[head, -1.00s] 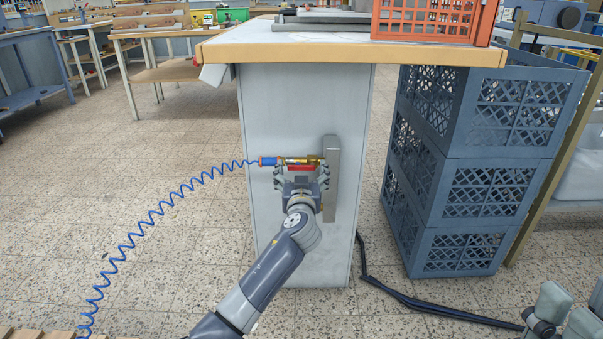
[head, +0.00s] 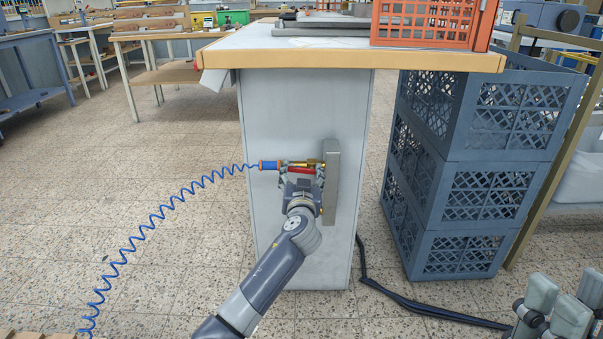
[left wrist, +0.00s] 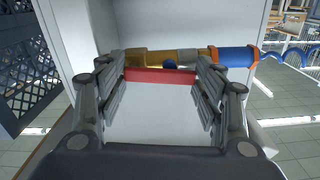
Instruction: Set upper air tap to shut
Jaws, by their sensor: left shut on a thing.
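The air tap has a brass body (head: 308,163) with a red lever (head: 301,171) below it, against a grey upright bar (head: 331,185) on the cabinet's end panel. A blue hose fitting (head: 268,165) is on its left end. In the left wrist view the red lever (left wrist: 160,75) runs crosswise between the fingers, along the brass body (left wrist: 150,57). My left gripper (head: 302,174) is shut on the lever. Only one tap is clearly visible. My right gripper (head: 553,308) is partly in view at the lower right, away from the tap; its opening is unclear.
A coiled blue hose (head: 150,222) hangs from the fitting to the lower left. The worktop (head: 350,57) overhangs the panel above. Stacked blue crates (head: 470,190) stand to the right. A dark cable (head: 430,312) lies on the floor.

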